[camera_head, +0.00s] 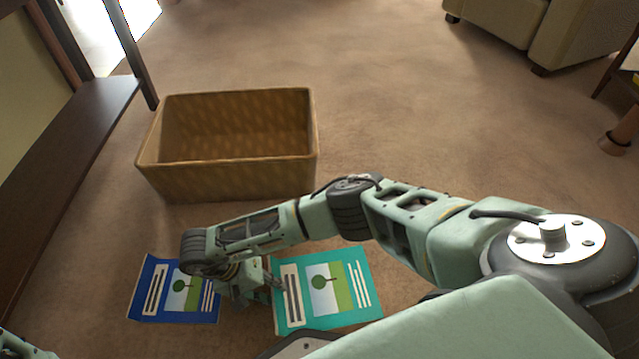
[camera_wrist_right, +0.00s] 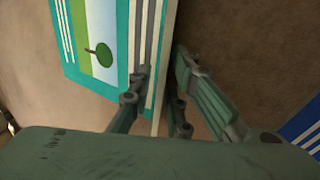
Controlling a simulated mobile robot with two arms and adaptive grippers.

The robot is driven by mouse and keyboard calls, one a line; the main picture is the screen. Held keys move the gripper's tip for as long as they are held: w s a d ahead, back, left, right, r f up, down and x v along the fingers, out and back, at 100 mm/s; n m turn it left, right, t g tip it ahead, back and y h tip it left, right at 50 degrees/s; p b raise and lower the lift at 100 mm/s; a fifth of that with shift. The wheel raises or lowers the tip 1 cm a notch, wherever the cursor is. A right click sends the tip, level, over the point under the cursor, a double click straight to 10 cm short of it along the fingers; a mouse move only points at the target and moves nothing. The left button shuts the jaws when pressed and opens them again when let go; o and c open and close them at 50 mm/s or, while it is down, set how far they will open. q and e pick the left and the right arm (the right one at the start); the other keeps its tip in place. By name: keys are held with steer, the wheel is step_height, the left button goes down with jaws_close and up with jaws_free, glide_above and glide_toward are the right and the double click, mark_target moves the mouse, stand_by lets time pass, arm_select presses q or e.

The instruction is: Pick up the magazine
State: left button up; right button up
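A teal magazine (camera_head: 355,285) with a tree picture lies near the basket; it also shows in the right wrist view (camera_wrist_right: 110,75). A blue magazine (camera_head: 150,287) lies on the floor to its left, and its corner shows in the wrist view (camera_wrist_right: 303,130). My right gripper (camera_head: 276,285) is low at the teal magazine's left edge. In the wrist view its fingers (camera_wrist_right: 160,88) are apart, with the teal magazine's edge between them. A gap shows beside one finger; firm contact cannot be seen.
An empty-looking woven basket (camera_head: 225,185) stands on the carpet behind the magazines. A dark wooden shelf (camera_head: 70,125) is at the left. A beige sofa (camera_head: 570,35) is at the far right. The carpet (camera_head: 400,110) between is clear.

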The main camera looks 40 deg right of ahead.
jaws_close()
steer(key=shift+r, duration=0.15)
stand_by(0.4)
